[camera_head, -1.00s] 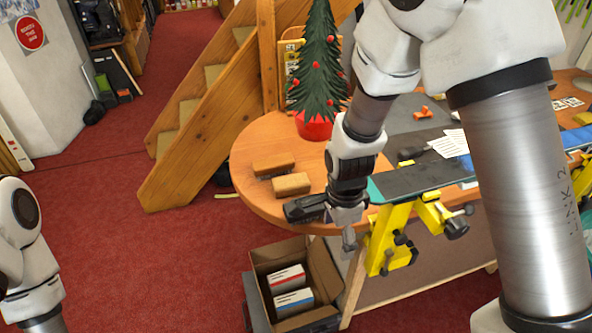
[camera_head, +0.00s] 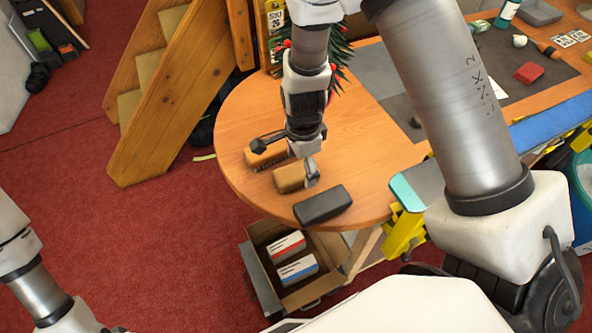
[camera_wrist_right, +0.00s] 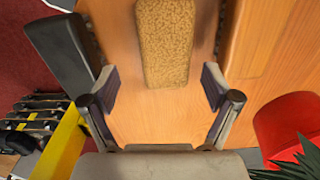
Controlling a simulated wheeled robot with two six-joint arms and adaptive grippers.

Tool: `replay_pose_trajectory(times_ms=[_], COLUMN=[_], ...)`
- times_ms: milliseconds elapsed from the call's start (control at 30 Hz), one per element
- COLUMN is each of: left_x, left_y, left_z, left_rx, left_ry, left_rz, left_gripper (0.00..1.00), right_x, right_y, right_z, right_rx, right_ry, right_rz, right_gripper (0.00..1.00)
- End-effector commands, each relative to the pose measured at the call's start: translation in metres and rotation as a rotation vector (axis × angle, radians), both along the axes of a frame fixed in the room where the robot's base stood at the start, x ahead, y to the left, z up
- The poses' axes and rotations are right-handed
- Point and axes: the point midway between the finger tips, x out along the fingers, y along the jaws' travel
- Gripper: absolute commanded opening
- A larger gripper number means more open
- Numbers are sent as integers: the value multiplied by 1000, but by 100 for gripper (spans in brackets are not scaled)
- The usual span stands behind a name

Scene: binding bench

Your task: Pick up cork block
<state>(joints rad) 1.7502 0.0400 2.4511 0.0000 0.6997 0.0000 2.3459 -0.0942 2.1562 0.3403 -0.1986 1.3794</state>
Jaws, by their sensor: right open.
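The cork block (camera_head: 289,179) is a tan, speckled block lying on the round end of the wooden table. In the right wrist view the cork block (camera_wrist_right: 165,45) lies ahead, with its near end about level with the fingertips and between their lines. My right gripper (camera_head: 287,160) points down over it in the head view, and its fingers hide part of it. In the right wrist view the right gripper (camera_wrist_right: 160,84) is open, with bare table between its fingers. My left arm shows at the lower left of the head view, but its gripper is out of sight.
A brown block with a dark underside (camera_head: 265,155) lies close to the cork on the left. A dark grey block (camera_head: 323,204) lies towards the table's near edge. Below is an open cardboard box (camera_head: 338,258). A red pot (camera_wrist_right: 290,122) stands right in the wrist view.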

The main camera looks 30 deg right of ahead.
Motion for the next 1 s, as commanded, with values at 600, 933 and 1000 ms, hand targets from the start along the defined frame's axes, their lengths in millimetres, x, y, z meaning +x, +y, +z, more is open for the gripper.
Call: replay_pose_trajectory(times_ms=[600,933,1000], left_x=[0,1,0], left_y=[0,0,0], left_z=[-3,-2,0], left_rx=[0,0,0], left_ry=[-1,-1,-1], left_rz=[0,0,0], left_gripper=[40,40,40], right_x=[1,2,3], right_y=[2,2,2], right_z=[-28,-22,-11], right_rx=[1,2,2], right_ry=[0,-2,-4], right_rz=[1,1,2], right_gripper=[23,23,23])
